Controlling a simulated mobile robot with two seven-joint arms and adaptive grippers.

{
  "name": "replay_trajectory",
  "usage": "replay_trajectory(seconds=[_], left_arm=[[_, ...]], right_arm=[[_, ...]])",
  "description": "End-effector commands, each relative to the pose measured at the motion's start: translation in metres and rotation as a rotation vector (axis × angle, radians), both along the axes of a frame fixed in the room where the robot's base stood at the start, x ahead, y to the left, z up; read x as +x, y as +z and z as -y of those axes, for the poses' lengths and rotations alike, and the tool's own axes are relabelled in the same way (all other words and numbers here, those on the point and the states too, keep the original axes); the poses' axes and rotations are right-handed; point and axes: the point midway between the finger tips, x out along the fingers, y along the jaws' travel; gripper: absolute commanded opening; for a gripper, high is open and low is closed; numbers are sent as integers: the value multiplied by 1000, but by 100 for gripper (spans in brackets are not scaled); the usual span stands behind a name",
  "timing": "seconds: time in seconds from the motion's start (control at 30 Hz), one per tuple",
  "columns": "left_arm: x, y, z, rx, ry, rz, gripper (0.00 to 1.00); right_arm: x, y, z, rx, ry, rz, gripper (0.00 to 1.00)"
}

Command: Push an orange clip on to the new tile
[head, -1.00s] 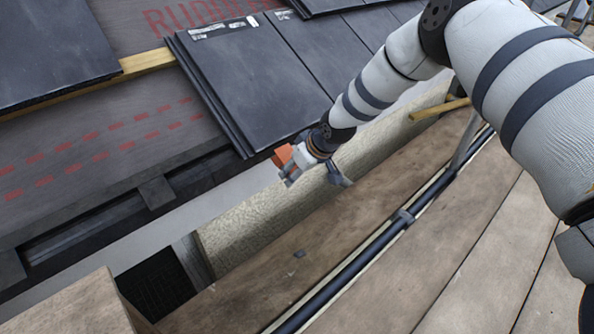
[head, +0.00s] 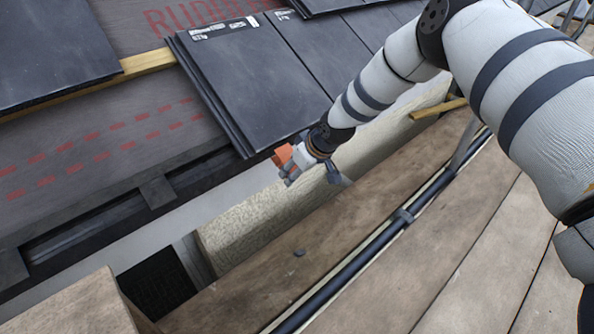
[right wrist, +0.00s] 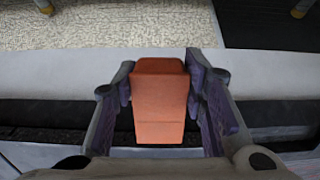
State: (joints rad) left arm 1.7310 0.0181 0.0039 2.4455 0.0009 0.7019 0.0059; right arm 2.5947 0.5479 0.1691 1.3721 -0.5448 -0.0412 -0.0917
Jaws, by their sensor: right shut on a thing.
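The orange clip (head: 283,156) is held between the fingers of my right gripper (head: 290,168), at the lower edge of the dark tile (head: 250,85). In the right wrist view the orange clip (right wrist: 160,105) sits between both fingers of the right gripper (right wrist: 160,92), which press on its sides. Behind it there are a pale strip and a dark gap. I cannot tell whether the clip touches the tile, since the gripper covers part of that edge. My left gripper is not in view.
Another dark tile (head: 55,50) lies at the upper left, with a wooden batten (head: 147,62) beside it. Bare grey underlay (head: 90,150) with red dashes lies between. A speckled wall (head: 250,220) and scaffold boards (head: 420,260) with a dark pole (head: 340,280) lie below the eave.

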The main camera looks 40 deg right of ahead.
Motion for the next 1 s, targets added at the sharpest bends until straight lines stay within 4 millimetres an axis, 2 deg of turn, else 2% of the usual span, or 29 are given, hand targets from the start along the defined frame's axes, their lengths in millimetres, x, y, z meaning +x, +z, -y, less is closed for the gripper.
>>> replay_trajectory(seconds=[1.0], left_arm=[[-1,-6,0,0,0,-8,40]], right_arm=[[18,11,-1,0,0,1,0]])
